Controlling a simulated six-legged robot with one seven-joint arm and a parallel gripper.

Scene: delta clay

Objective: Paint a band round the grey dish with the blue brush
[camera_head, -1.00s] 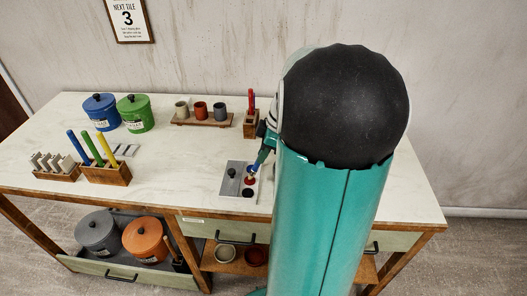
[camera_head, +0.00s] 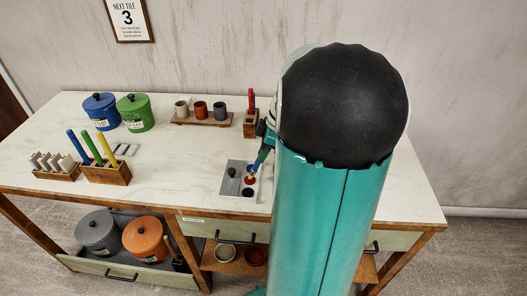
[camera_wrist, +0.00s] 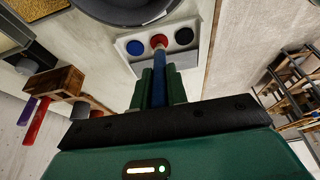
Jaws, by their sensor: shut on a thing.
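My gripper (camera_wrist: 160,88) is shut on the blue brush (camera_wrist: 160,76), which points down at the paint tray. In the wrist view the brush tip meets the red paint well (camera_wrist: 158,40), between a blue well (camera_wrist: 135,48) and a dark well (camera_wrist: 183,36). In the head view my arm hides most of the gripper, and the blue brush (camera_head: 258,162) reaches the tray (camera_head: 222,191). A large dark grey round thing (camera_wrist: 135,12) is cut off at the top of the wrist view; I cannot tell if it is the grey dish.
A wooden block (camera_head: 251,128) with red sticks and a rack of cups (camera_head: 201,121) stand behind the tray. Blue (camera_head: 100,111) and green (camera_head: 136,113) pots and holders are at left. Small bowls (camera_head: 225,253) sit on the shelf below.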

